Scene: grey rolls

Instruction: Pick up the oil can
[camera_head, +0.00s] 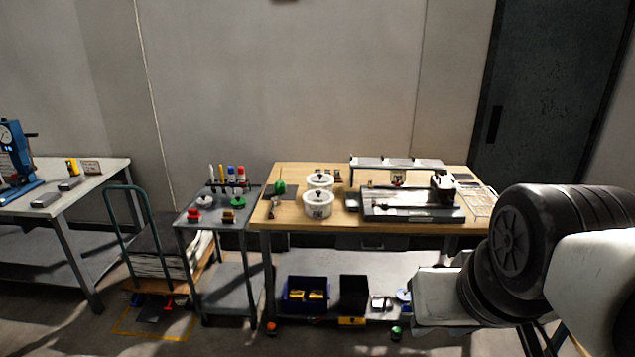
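A small green can with a thin upright spout, which looks like the oil can (279,187), stands at the left end of the wooden-topped workbench (345,234). It is upright, on or beside a dark flat patch, with nothing touching it from my arm. My arm comes in from the right edge, with a black ribbed joint and pale links, in front of the bench's right end and well apart from the can. No gripper fingers can be made out.
Two white lidded pots (318,205) stand right of the can, and a dark machine (412,205) lies further right. A grey cart (223,213) with bottles and spools adjoins the bench's left. A trolley (150,240) and a second table (95,187) are further left. Bins (354,293) sit below.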

